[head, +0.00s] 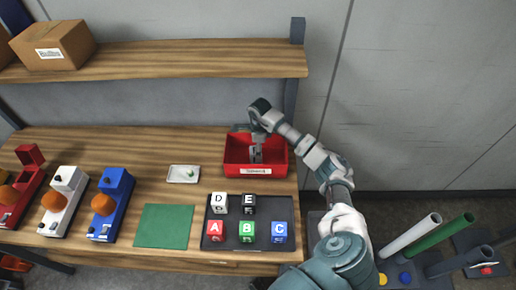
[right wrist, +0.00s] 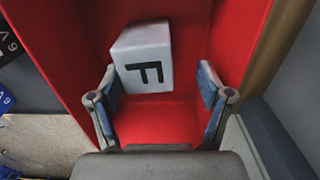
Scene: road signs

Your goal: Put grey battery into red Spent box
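The red box (head: 232,152) stands at the right end of the table, with a white label on its front too small to read surely. The grey battery (right wrist: 145,58), a block marked F, is inside the red box (right wrist: 225,45); it also shows in the head view (head: 256,155). My right gripper (right wrist: 160,112) reaches down into the box from above. Its fingers are spread, with a clear gap between the block and the right finger; contact at the left finger is unclear. In the head view my right gripper (head: 256,143) partly hides the block. My left gripper is not in view.
A dark tray (head: 262,211) with several lettered blocks lies in front of the box. A green mat (head: 163,226), a small white dish (head: 184,174) and red, white and blue devices (head: 112,205) are to the left. A shelf (head: 190,60) runs above the table.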

